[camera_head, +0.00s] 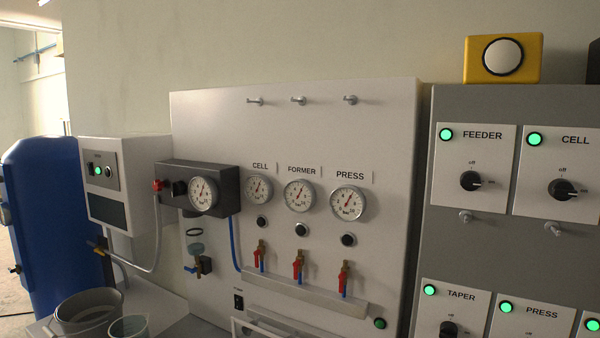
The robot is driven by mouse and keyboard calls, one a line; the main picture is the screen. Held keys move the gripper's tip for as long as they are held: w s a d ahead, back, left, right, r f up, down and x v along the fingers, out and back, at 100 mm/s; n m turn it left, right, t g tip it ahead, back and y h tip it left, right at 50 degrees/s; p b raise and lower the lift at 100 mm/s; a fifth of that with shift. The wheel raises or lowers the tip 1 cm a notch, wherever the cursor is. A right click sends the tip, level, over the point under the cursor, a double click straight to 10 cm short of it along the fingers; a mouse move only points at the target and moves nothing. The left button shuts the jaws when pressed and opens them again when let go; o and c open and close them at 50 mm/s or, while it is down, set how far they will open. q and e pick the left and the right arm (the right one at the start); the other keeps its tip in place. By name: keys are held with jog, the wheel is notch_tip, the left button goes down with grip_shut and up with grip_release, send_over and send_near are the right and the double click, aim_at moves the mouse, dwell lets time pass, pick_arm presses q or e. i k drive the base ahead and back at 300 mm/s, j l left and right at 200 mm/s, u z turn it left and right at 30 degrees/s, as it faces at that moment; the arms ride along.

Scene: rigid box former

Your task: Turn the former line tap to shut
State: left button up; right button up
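The former line tap (298,268) has a red handle on a brass body. It is the middle of three taps low on the white panel (390,140), below the gauge labelled FORMER (300,195) and a black knob (301,230). Its handle stands roughly vertical, in line with the pipe. The cell tap (258,256) on its left and the press tap (343,279) on its right look alike, with handles also roughly vertical. Neither of my grippers is in view.
A grey ledge (320,298) runs under the taps. A dark regulator block (222,180) with a gauge juts out at left. A grey switch cabinet (470,245) with green lamps stands at right. A bucket (72,318) and a clear beaker (130,328) stand lower left.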

aim_at(298, 262)
jog(key=k+u, duration=0.15)
jog(key=u, duration=0.25)
jog(key=k+u, duration=0.2)
jog(key=u, duration=0.25)
jog(key=k+j+u, duration=0.15)
jog(key=u, duration=0.25)
